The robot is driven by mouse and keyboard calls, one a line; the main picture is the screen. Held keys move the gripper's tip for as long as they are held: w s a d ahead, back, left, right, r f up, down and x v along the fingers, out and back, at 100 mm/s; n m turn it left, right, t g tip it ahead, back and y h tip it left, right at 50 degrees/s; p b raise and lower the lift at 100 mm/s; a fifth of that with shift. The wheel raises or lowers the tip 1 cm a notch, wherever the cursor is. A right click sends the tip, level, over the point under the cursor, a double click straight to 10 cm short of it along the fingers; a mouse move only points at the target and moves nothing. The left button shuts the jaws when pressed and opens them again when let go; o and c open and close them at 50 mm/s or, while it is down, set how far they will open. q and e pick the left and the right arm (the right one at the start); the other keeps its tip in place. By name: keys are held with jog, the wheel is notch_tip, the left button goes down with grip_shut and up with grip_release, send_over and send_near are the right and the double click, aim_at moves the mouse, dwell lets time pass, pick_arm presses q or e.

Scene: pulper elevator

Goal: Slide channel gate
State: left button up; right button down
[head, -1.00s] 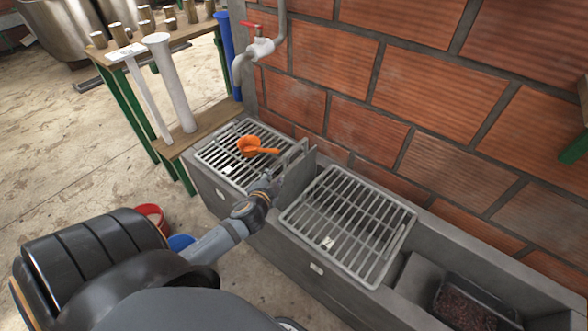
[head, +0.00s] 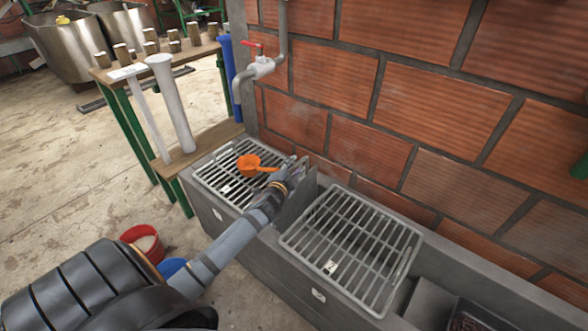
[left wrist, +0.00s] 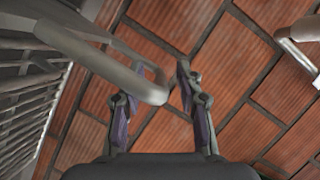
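The channel gate (head: 297,207) is a grey upright plate between the two grated basins, with a looped grey handle on top. My left gripper (head: 293,168) is at the handle, above the gate. In the left wrist view its two fingers (left wrist: 161,75) stand apart with a gap between them. The rounded end of the handle (left wrist: 105,68) crosses in front of the left finger and reaches toward that gap. I cannot tell whether they touch. My right gripper is not in view.
Metal grates lie left (head: 213,180) and right (head: 350,250) of the gate. An orange scoop (head: 248,166) rests on the left grate. A pipe with a red-handled tap (head: 262,67) is on the brick wall. Red (head: 140,238) and blue (head: 171,267) buckets stand on the floor.

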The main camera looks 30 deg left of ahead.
pick_arm(q)
jog(key=shift+w, duration=0.1)
grip_shut()
dwell(0.4)
